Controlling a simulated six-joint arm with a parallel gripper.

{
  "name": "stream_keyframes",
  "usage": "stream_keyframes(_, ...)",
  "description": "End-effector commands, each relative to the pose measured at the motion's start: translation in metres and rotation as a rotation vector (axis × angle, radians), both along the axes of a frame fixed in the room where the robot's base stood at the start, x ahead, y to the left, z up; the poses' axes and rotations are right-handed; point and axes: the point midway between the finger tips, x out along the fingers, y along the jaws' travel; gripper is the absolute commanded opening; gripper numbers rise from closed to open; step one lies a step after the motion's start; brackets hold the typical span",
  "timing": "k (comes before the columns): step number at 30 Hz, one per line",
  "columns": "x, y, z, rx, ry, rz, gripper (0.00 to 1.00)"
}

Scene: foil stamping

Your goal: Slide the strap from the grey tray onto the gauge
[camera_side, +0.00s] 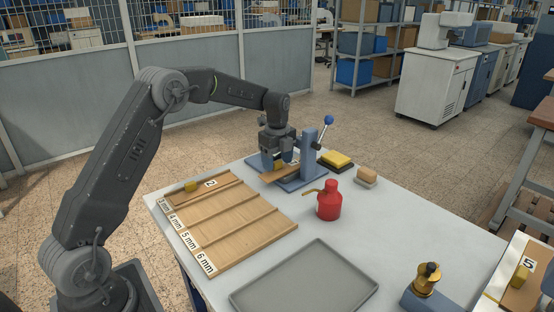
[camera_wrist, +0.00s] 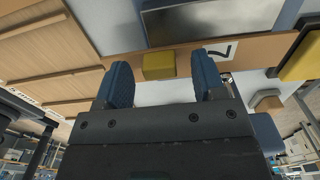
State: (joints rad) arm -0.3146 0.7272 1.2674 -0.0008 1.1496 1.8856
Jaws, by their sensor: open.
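The grey tray (camera_side: 305,281) lies at the front of the table and is empty. The wooden board (camera_side: 228,223) with ridged lanes and mm labels, seemingly the gauge, lies at left; a strap (camera_side: 207,187) marked 2 with a yellow block is in its far lane. Another tan strap (camera_side: 270,176) lies at the blue-grey press (camera_side: 310,160). In the wrist view this strap (camera_wrist: 262,48) carries a yellow block (camera_wrist: 159,65) and a white label, partly cut off. My gripper (camera_side: 279,158) is open at that strap, its fingers (camera_wrist: 164,66) on either side of the block; contact cannot be told.
The press lever with a blue ball (camera_side: 328,119) rises beside my gripper. A red oil can (camera_side: 329,200), a yellow-topped pad (camera_side: 336,160) and a small block (camera_side: 366,177) stand nearby. A brass piece (camera_side: 428,278) and a strap marked 5 (camera_side: 521,277) are at right.

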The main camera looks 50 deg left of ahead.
Motion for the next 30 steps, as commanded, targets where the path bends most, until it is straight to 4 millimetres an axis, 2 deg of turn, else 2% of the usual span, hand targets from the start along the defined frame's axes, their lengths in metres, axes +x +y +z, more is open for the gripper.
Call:
stream_keyframes(2,0.003,-0.001,-0.003,0.0,-0.008,0.004,0.63)
stream_keyframes(5,0.003,-0.001,0.005,0.001,-0.01,0.004,0.63)
stream_keyframes(8,0.004,0.0,0.021,0.002,-0.016,0.004,0.63)
stream_keyframes(15,0.002,0.0,0.076,0.002,-0.015,0.002,0.63)
stream_keyframes(21,0.0,0.0,0.115,0.001,-0.009,0.001,0.63)
stream_keyframes(25,0.0,0.0,0.131,0.001,-0.006,0.0,0.63)
stream_keyframes(30,-0.001,0.0,0.139,0.0,-0.003,0.0,0.63)
